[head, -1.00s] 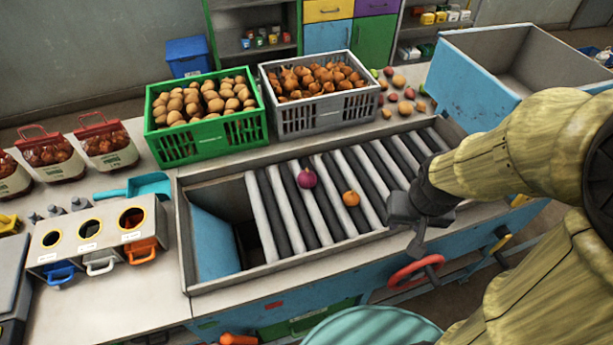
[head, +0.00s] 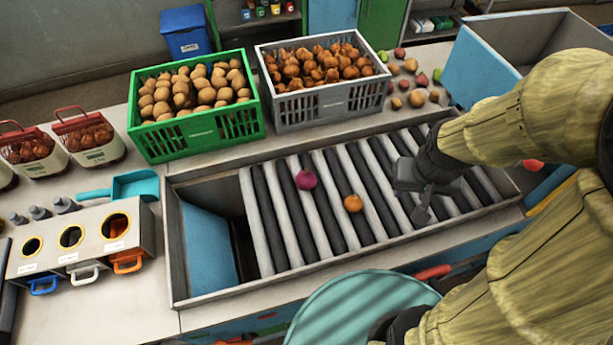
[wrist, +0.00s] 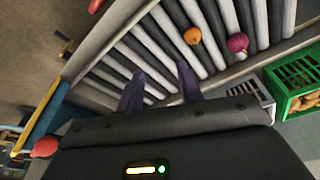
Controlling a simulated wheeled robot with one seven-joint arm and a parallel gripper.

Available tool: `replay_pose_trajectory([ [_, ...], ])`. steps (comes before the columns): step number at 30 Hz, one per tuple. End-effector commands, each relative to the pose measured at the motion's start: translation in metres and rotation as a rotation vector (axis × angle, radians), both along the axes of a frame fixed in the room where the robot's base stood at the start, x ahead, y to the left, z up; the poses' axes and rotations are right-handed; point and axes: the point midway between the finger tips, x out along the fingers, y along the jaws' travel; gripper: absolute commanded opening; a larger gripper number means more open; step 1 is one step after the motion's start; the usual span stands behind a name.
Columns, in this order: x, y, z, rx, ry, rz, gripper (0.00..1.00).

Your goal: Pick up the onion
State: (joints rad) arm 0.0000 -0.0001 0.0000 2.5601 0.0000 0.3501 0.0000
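A round orange-brown onion-like item (head: 353,203) lies on the black and white rollers (head: 328,220). It also shows in the wrist view (wrist: 192,35). A purple round item with a small tip, like a red onion (head: 306,180), lies left of it and a little farther back; it is right of the orange-brown one in the wrist view (wrist: 237,43). My gripper (head: 418,192) is over the right part of the rollers, right of both items and apart from them. In the wrist view its two dark fingers (wrist: 160,85) are spread with nothing between them.
A green crate of potatoes (head: 160,150) and a grey crate of brown onions (head: 330,105) stand behind the roller tray. Loose produce (head: 417,98) lies right of them. An open blue-sided bin (head: 500,65) stands at back right. The tray's raised rim (head: 250,291) surrounds the rollers.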

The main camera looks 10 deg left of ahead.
Motion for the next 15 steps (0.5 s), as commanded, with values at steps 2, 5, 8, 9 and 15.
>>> replay_pose_trajectory([
  [2,0.0,0.0,0.0,0.0,0.0,0.0,0.42],
  [5,0.003,0.003,-0.002,-0.005,0.005,0.022,0.62],
  [8,0.014,0.013,-0.007,-0.025,0.026,0.106,0.82],
  [9,0.021,0.021,-0.01,-0.039,0.04,0.164,0.84],
  [15,0.067,0.082,-0.032,-0.16,0.141,0.582,0.84],
])
